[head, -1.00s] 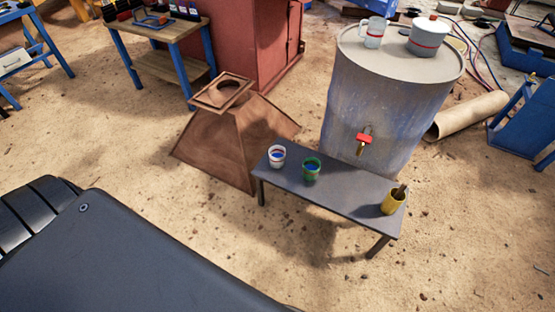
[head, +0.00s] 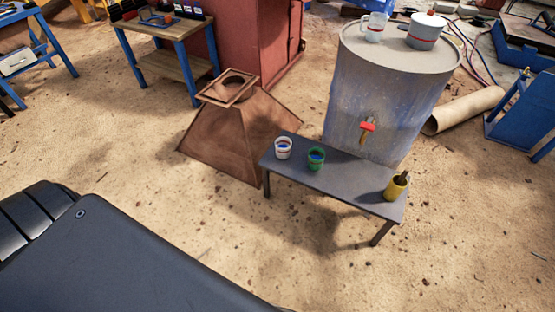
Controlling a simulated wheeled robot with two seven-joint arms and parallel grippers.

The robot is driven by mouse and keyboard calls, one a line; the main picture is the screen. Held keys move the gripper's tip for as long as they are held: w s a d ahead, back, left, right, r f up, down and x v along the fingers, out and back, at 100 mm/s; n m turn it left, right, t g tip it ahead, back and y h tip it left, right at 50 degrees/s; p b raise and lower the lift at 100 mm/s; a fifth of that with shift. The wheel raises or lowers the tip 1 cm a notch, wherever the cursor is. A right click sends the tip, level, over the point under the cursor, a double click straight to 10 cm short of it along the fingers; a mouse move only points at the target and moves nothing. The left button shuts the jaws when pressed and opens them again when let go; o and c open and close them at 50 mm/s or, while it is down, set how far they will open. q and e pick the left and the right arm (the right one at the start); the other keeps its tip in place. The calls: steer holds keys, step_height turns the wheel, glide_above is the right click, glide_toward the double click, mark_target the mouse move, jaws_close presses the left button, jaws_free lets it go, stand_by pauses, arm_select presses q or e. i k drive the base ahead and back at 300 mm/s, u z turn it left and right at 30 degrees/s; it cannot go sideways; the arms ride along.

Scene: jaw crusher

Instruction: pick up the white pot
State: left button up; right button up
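The white pot (head: 422,34) has a red band and a lid with an orange-red knob. It stands upright on top of a large grey-blue drum (head: 388,100) at the upper right. A white mug (head: 374,30) with a red band stands just left of the pot, apart from it. Neither of my grippers shows in the head view. Only a dark part of my own body fills the lower left.
A low dark bench (head: 335,182) stands before the drum, holding a white cup (head: 283,148), a green cup (head: 316,158) and a yellow cup (head: 396,187). A rusty hopper (head: 235,130) is left of it. Sandy floor (head: 480,230) is open at front right.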

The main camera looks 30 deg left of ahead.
mark_target(283, 145)
steer(key=k, duration=1.05)
steer(key=z, duration=0.55)
steer(key=i, duration=0.65)
steer(key=z, duration=0.6)
steer(key=i, duration=0.95)
steer(key=u, duration=0.85)
steer(key=i, duration=0.65)
steer(key=u, duration=0.75)
